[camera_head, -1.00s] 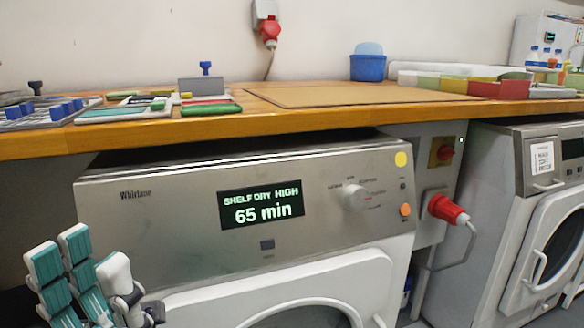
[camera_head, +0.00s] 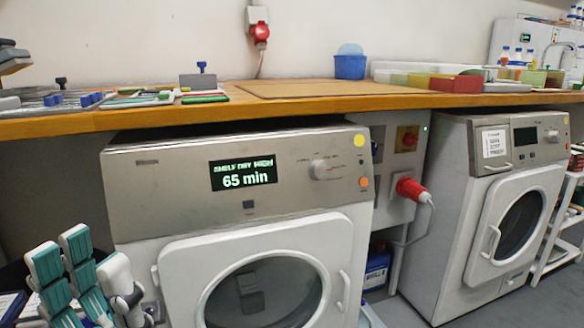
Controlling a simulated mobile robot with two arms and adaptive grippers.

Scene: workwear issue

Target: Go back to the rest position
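My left gripper (camera_head: 86,272) shows at the lower left of the head view, in front of the dryer's left side. Its teal-and-white fingers point up and stand apart, with nothing seen between them. My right gripper is not in view. The dryer (camera_head: 150,205) has a grey front panel and a closed white round door (camera_head: 180,265). Its display (camera_head: 243,173) reads "SHELF DRY HIGH 65 min". A grey knob (camera_head: 322,168) sits right of the display.
A wooden worktop (camera_head: 300,108) runs above the dryer, with trays, a blue tub (camera_head: 350,67) and colored bins (camera_head: 455,84) on it. A second machine (camera_head: 450,190) stands right. A red plug (camera_head: 410,188) sticks out between the machines. Grey floor (camera_head: 400,315) shows at the bottom.

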